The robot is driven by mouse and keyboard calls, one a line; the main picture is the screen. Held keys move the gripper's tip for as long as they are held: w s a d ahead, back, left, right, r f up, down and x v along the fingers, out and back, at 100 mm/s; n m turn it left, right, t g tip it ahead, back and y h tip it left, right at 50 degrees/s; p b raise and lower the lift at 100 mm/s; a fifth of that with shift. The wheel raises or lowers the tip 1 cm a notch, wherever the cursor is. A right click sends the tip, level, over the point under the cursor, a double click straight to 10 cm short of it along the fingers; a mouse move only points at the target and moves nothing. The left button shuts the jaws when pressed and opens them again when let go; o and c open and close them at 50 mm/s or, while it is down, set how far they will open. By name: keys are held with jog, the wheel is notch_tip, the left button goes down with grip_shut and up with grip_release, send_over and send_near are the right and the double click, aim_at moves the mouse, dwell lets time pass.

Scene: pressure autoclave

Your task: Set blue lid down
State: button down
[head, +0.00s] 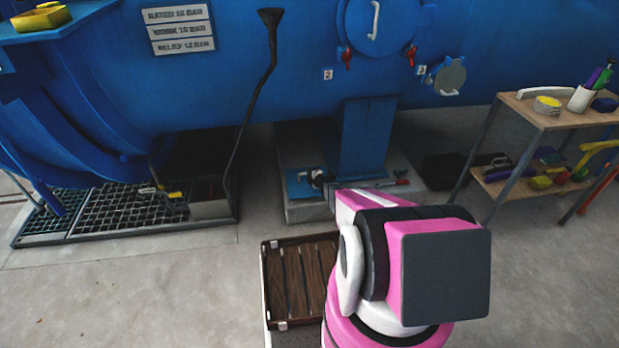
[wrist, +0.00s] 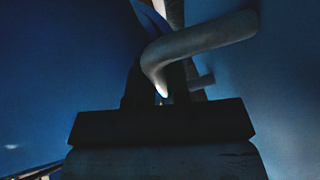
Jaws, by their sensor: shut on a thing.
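In the wrist view, my gripper (wrist: 165,92) is shut on a pale curved handle (wrist: 205,42). The handle stands out from a smooth blue surface (wrist: 285,90), which I take to be the blue lid. In the head view my arm reaches down toward the low plinth, and its end is small and partly hidden behind my own arm links. A flat blue piece (head: 298,184) lies at the plinth there; I cannot tell whether it is the lid or the support's foot. Whether the lid touches anything below is not visible.
The blue vessel (head: 270,85) with a round door (head: 377,22) spans the back. A concrete plinth (head: 300,212) carries a blue support (head: 366,140).

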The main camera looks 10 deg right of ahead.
jog(key=shift+f, duration=1.05)
jog(key=shift+f, duration=0.15)
jog(key=c, duration=1.1)
grip_release()
